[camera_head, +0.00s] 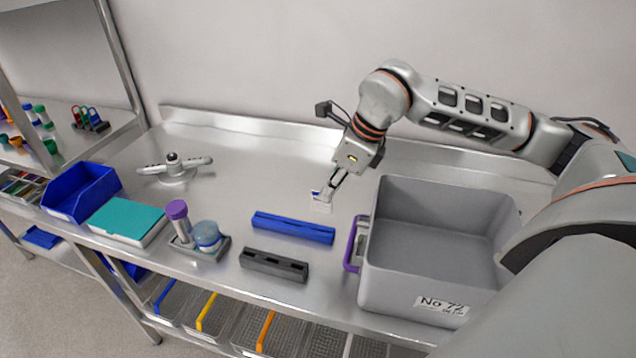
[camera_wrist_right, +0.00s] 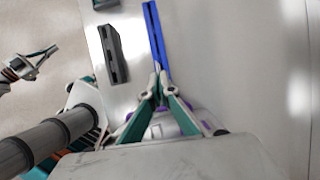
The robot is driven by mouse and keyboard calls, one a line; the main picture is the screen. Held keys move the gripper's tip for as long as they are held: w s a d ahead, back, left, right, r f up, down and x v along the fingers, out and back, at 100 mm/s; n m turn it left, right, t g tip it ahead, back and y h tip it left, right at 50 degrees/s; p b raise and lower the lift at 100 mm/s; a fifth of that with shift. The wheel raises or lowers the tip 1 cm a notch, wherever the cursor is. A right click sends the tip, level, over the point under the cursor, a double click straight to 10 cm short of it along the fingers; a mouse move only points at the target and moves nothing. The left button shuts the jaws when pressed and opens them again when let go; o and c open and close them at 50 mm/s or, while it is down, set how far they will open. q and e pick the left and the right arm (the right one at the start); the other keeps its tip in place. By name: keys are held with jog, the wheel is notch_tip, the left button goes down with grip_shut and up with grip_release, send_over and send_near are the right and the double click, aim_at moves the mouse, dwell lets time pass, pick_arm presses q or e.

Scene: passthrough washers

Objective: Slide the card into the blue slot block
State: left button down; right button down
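The card (camera_head: 320,206), white with a blue upper part, hangs from my right gripper (camera_head: 328,193), which is shut on it just above the table. In the right wrist view the gripper's teal-padded fingers (camera_wrist_right: 159,80) come together at the tips; the card is not clearly distinguishable there. The long blue slot block (camera_head: 293,228) lies on the table, nearer the front and left of the card, apart from it. It also shows in the right wrist view (camera_wrist_right: 156,38), beyond the fingertips. My left gripper (camera_wrist_right: 42,60) shows small at the left of the wrist view, away from the table.
A dark grey slotted block (camera_head: 273,264) lies in front of the blue one. A grey bin (camera_head: 412,290) with a purple handle stands to the right. A rack with a purple-capped tube (camera_head: 178,212), a teal-topped box (camera_head: 126,220) and a blue bin (camera_head: 82,190) stand left.

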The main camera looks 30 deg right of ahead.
aim_at(328, 212)
notch_tip(328, 212, down, 2)
jog(key=shift+f+b, duration=0.25)
jog(key=shift+b, duration=0.5)
jog(key=shift+f+b, duration=0.95)
jog(key=shift+f, duration=0.6)
jog(key=shift+w, duration=0.1)
jog(key=shift+r, duration=0.1)
jog(key=shift+f+b, duration=0.6)
jog(key=shift+f, duration=0.05)
